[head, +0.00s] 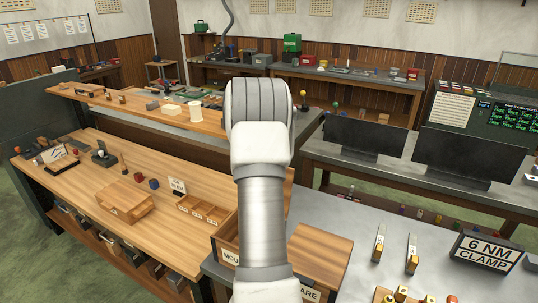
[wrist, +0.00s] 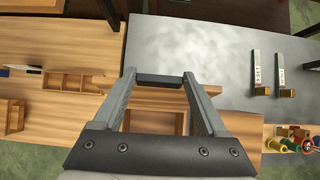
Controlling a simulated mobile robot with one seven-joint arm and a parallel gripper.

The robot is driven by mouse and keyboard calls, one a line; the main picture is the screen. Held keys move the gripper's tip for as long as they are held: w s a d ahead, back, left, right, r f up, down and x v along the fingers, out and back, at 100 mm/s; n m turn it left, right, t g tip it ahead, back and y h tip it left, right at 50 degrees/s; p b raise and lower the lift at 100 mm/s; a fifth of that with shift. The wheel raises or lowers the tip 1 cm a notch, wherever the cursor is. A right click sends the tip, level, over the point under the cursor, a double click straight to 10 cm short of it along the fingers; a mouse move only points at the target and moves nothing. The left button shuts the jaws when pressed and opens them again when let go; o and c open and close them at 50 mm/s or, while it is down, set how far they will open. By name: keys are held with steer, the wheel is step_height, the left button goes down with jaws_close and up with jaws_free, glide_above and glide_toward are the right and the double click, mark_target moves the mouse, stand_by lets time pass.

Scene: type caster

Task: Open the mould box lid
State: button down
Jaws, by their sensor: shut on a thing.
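The wooden mould box (head: 226,256) stands at the left end of the grey bench in the head view, its middle hidden behind my arm. Its front label is partly covered. A flat wooden panel (head: 322,258) shows to the right of my arm; I cannot tell whether it is the lid. In the wrist view my gripper (wrist: 160,79) has its fingers on either side of a dark bar (wrist: 160,78), and is shut on it. Wood (wrist: 155,98) and a darker recess (wrist: 155,123) show between the fingers. The gripper is hidden in the head view.
A wooden bench (head: 100,200) with a divided tray (head: 205,210) lies to the left. Two dark screens (head: 365,137) stand behind.

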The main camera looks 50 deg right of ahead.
steer(key=shift+d+r, duration=0.25)
steer(key=shift+r, duration=0.15)
steer(key=shift+c, duration=1.1)
jaws_free()
steer(key=shift+o, duration=1.1)
steer(key=shift+a+f, duration=0.1)
steer(key=shift+f, duration=0.1)
steer(key=b+v, duration=0.2)
steer(key=v, duration=1.5)
steer(key=shift+a+r, duration=0.15)
